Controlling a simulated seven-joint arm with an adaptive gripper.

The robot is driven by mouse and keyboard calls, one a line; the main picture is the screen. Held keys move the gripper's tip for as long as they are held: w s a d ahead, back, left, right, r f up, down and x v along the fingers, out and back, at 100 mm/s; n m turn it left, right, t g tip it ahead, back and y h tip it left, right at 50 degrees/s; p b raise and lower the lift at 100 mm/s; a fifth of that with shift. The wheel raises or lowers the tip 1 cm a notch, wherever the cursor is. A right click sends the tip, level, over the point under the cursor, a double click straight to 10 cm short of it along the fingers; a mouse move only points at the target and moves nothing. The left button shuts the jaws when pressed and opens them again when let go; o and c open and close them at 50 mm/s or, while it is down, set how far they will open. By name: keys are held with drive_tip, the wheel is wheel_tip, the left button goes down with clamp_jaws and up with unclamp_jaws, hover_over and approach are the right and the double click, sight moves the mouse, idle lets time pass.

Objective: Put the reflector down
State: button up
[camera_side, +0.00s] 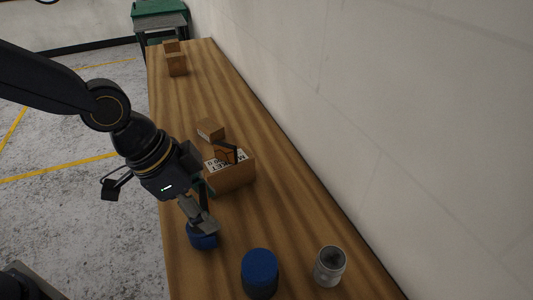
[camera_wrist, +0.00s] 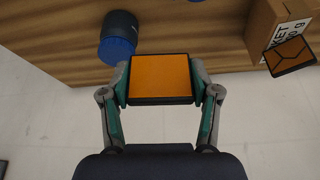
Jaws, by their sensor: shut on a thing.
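The held reflector (camera_wrist: 161,78) is a flat orange rectangle with a dark rim, facing the wrist camera. My gripper (camera_wrist: 161,80) is shut on it, one finger at each side edge. In the side view my gripper (camera_side: 207,216) points down near the bench's left edge, in front of a blue-lidded container (camera_side: 203,238). The held reflector cannot be made out there.
The wooden bench (camera_side: 291,192) runs along a pale wall. A larger blue-lidded container (camera_side: 260,272) and a metal can (camera_side: 330,266) stand at the near end. A small carton (camera_side: 210,130) is behind the labelled box. Bare bench lies beyond it, up to further cartons (camera_side: 176,64).

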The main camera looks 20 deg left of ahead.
drive_tip(key=w+a+r+n+t+y, duration=0.1)
drive_tip(key=w+a+n, duration=0.4)
drive_tip(key=w+a, duration=0.9)
drive_tip(key=w+r, duration=0.1)
drive_tip(key=w, duration=0.1)
drive_tip(key=shift+w+n+y, duration=0.3)
drive_tip(key=shift+w+y, duration=0.05)
drive_tip(key=shift+y, duration=0.05)
drive_tip(key=w+a+n, duration=0.1)
drive_tip(key=a, duration=0.3)
drive_tip(key=w+a+n, duration=0.1)
drive_tip(key=w+a, duration=0.1)
drive_tip(key=a, duration=0.2)
drive_tip(key=w+a+f+n+y, duration=0.1)
drive_tip(key=a, duration=0.4)
drive_tip(key=shift+w+t, duration=0.3)
drive_tip(key=shift+w, duration=0.1)
drive_tip(key=n, duration=0.2)
approach(179, 124)
drive_tip(key=shift+w+d+f+y, duration=0.25)
drive_tip(key=shift+w+f, duration=0.1)
drive_tip(key=shift+f, duration=0.1)
drive_tip(key=shift+w+d+f+y, duration=0.15)
drive_tip(key=shift+w+d+f, duration=0.15)
drive_tip(key=shift+f, duration=0.15)
drive_tip(key=shift+w+a+f, duration=0.1)
drive_tip(key=shift+w+f, duration=0.25)
drive_tip(key=shift+f, duration=0.05)
drive_tip(key=shift+w+f, duration=0.15)
drive_tip(key=shift+f, duration=1.45)
